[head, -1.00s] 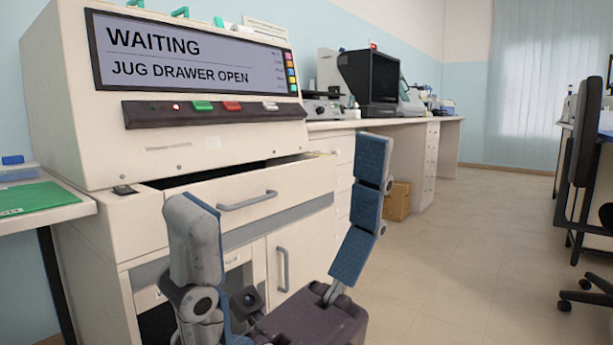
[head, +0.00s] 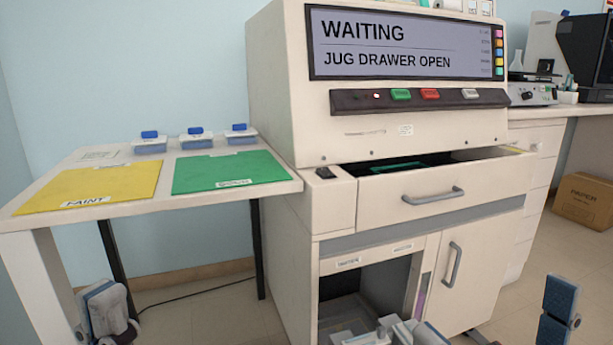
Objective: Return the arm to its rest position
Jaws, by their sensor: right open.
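One finger of my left gripper (head: 105,308) shows at the bottom left, in front of the white side table's leg. Its other finger is not clear, so its opening cannot be told. One blue-padded finger of my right gripper (head: 557,310) stands at the bottom right, over the floor. The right gripper is open, its rest below the picture. Neither visible finger holds a thing. The staining machine (head: 275,110) stands between them, its screen (head: 400,45) reading "WAITING" and "JUG DRAWER OPEN". Its drawer (head: 385,195) is pulled out a little.
The side table (head: 245,195) holds a yellow mat (head: 95,183), a green mat (head: 225,172) and several blue-lidded boxes (head: 195,137). A cabinet door (head: 470,265) is shut beside an open compartment (head: 345,310). A cardboard box (head: 585,200) lies at right.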

